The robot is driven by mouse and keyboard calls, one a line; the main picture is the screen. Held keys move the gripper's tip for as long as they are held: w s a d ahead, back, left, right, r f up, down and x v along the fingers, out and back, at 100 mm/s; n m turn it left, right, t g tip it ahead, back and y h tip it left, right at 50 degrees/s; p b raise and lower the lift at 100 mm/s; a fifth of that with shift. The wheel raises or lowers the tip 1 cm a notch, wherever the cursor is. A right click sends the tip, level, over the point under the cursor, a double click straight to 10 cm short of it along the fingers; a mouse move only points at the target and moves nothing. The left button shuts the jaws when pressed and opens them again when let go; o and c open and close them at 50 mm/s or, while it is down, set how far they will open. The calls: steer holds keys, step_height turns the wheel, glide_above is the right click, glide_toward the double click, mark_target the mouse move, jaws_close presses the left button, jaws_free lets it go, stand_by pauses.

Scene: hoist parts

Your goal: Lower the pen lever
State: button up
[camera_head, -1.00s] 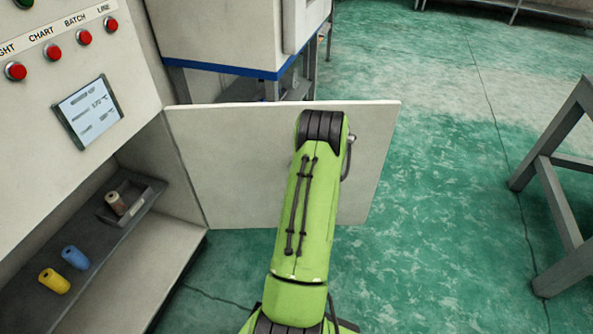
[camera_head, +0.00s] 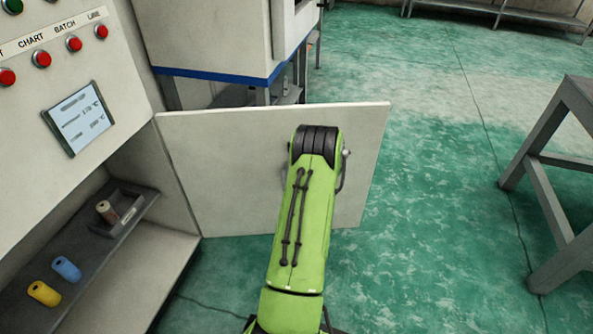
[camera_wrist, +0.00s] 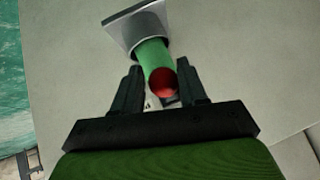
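In the wrist view a green bar with a red end (camera_wrist: 153,56) comes out of a grey metal collar on a square plate (camera_wrist: 134,24). I cannot tell for sure that this is the pen lever; no other lever shows clearly. My gripper (camera_wrist: 160,68) is open, with one black finger on each side of the bar near its red end. Gaps show between the fingers and the bar, and I cannot tell whether the red end lies fully between them. In the head view my gripper is hidden behind my green arm.
A pale open door panel (camera_head: 225,165) stands behind my arm. At left is a cabinet with red buttons (camera_head: 74,44), a display (camera_head: 78,118) and a shelf with yellow (camera_head: 43,293), blue (camera_head: 66,268) and brown (camera_head: 107,211) cylinders. A grey frame (camera_head: 545,175) stands right; green floor between is clear.

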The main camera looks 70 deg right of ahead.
steer(key=o, duration=0.3)
steer(key=shift+s+f, duration=0.35)
steer(key=shift+s, duration=0.05)
steer(key=shift+o, duration=0.2)
steer(key=shift+w+r, duration=0.1)
steer(key=shift+w, duration=0.05)
steer(key=shift+w+r, duration=0.1)
steer(key=shift+r, duration=0.05)
steer(key=shift+a+r, duration=0.1)
steer(key=shift+r, duration=0.2)
steer(key=p+v, duration=0.4)
steer(key=v, duration=1.1)
